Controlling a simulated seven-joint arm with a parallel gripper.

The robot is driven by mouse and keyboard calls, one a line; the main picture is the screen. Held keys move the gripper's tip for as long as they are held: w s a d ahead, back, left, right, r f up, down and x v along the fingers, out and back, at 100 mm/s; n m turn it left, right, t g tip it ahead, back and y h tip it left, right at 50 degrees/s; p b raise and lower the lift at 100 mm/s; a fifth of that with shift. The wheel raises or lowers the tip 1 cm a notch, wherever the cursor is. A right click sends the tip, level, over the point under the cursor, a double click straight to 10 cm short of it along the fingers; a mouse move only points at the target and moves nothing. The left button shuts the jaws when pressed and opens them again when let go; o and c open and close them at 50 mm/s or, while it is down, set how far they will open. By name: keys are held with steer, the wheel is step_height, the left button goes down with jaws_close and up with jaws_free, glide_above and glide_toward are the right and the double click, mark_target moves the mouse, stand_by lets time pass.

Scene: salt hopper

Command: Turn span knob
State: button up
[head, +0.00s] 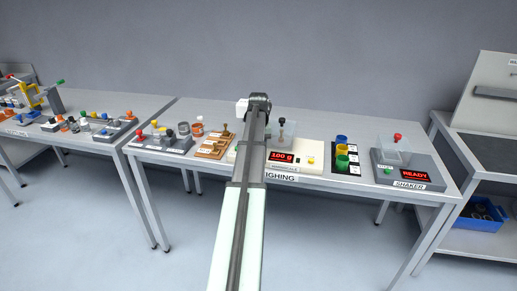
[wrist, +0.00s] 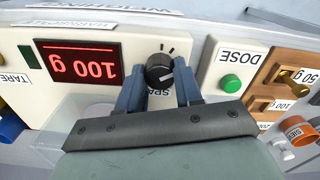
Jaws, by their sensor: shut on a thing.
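The span knob (wrist: 158,66) is a round black knob with a white pointer mark, on the cream weighing panel (wrist: 190,45) in the wrist view, which shows it upside down. Its label is partly covered by my fingers. My gripper (wrist: 159,84) has one blue-grey finger on each side of the knob and is shut on it. The red display (wrist: 85,64) beside the knob reads 100 g; it also shows in the head view (head: 282,156). In the head view my arm hides the knob and my gripper's fingers.
A green DOSE button (wrist: 230,83) and wooden weight blocks (wrist: 290,88) lie right of the knob in the wrist view. In the head view, coloured cups (head: 342,152) and the shaker (head: 408,170) stand to the right. A clear box (head: 284,130) stands behind the display.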

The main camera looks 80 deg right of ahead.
stand_by(0.4)
steer(key=o, duration=1)
steer(key=shift+o, duration=0.2)
steer(key=shift+r, duration=0.15)
step_height(320, 180, up, 14)
steer(key=shift+f, duration=0.2)
